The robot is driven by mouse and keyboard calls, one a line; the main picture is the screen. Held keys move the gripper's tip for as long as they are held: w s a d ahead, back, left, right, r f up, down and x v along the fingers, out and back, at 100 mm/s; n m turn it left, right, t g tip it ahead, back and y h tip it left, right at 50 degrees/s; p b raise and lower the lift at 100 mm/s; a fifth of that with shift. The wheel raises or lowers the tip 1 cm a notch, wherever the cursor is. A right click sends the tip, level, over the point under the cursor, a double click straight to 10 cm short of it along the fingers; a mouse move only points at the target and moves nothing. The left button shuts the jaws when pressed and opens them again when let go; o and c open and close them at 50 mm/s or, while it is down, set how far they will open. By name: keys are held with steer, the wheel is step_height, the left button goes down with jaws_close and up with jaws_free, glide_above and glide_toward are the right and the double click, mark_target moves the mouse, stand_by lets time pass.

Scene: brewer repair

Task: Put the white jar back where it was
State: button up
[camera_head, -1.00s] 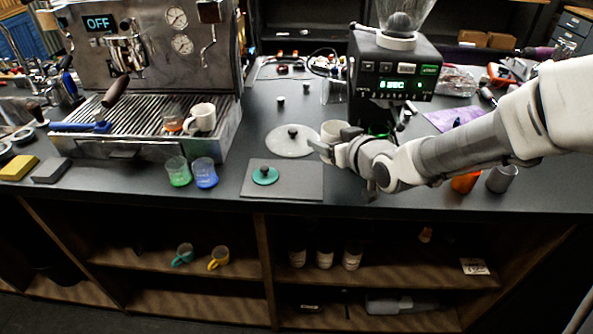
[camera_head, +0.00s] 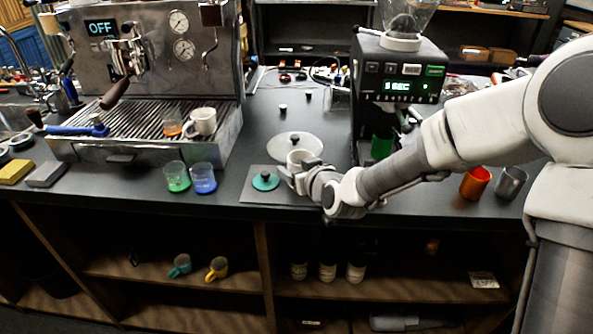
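The white jar (camera_head: 300,157) is upright between the fingers of my gripper (camera_head: 296,172), just in front of the round pale lid with a dark knob (camera_head: 297,143). My gripper reaches in from the right and looks shut on the jar. The jar is over or near the back right part of the dark mat (camera_head: 280,197). I cannot tell whether it touches the surface. A teal round lid with a dark knob (camera_head: 265,181) lies on the mat, left of my gripper. The fingers hide the jar's lower part.
The grinder (camera_head: 400,70) stands behind my arm, with a green container (camera_head: 381,145) below it. Orange (camera_head: 475,183) and grey (camera_head: 511,182) cups stand at right. A green-bottomed glass (camera_head: 177,177) and a blue-bottomed glass (camera_head: 204,178) stand left of the mat.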

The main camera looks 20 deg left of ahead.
steer(key=shift+f, duration=0.2)
steer(key=o, duration=1.6)
steer(key=shift+c, duration=0.2)
steer(key=shift+r, duration=0.2)
steer(key=p+v, duration=0.2)
steer(key=v, duration=1)
steer(key=shift+f+p, duration=0.1)
steer(key=shift+p, duration=0.2)
